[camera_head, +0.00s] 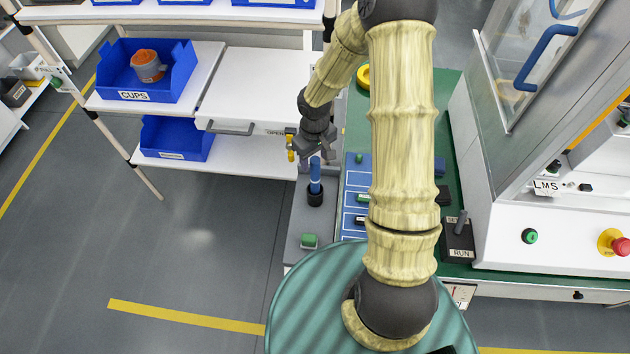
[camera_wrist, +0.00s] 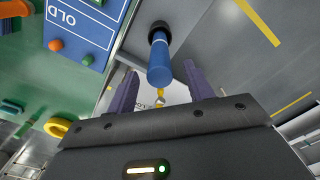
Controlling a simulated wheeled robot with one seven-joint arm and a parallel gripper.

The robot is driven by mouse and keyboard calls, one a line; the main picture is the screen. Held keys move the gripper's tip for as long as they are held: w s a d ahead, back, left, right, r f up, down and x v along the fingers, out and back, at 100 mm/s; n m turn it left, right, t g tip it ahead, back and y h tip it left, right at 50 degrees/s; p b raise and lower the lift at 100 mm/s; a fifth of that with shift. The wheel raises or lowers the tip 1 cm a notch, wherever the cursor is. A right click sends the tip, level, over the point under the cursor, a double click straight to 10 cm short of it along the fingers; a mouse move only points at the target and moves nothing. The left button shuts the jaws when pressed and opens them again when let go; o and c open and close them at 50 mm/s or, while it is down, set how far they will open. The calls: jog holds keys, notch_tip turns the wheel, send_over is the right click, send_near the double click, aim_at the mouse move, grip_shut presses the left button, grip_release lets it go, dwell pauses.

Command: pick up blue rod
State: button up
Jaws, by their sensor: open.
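The blue rod (camera_head: 315,178) stands upright in a black round holder (camera_head: 315,198) on the grey strip at the left of the bench. My gripper (camera_head: 315,155) is above the rod, pointing down, with its fingers spread. In the wrist view the blue rod (camera_wrist: 160,66) shows ahead of the gripper (camera_wrist: 160,74), its near end roughly between the two purple-grey fingers. The fingers look apart from it, with a gap on each side. The black holder (camera_wrist: 159,32) surrounds the rod's far end.
A blue board (camera_wrist: 82,30) marked OLD lies beside the rod. A green block (camera_head: 309,241) sits nearer on the grey strip. A white drawer unit (camera_head: 250,95) and blue bins (camera_head: 180,70) stand left. A white machine (camera_head: 545,215) and SET/RUN box (camera_head: 458,240) stand right.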

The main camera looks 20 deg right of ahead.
aim_at(315, 169)
jog(key=shift+s+f, duration=0.2)
jog(key=shift+f, duration=2.4)
grip_shut()
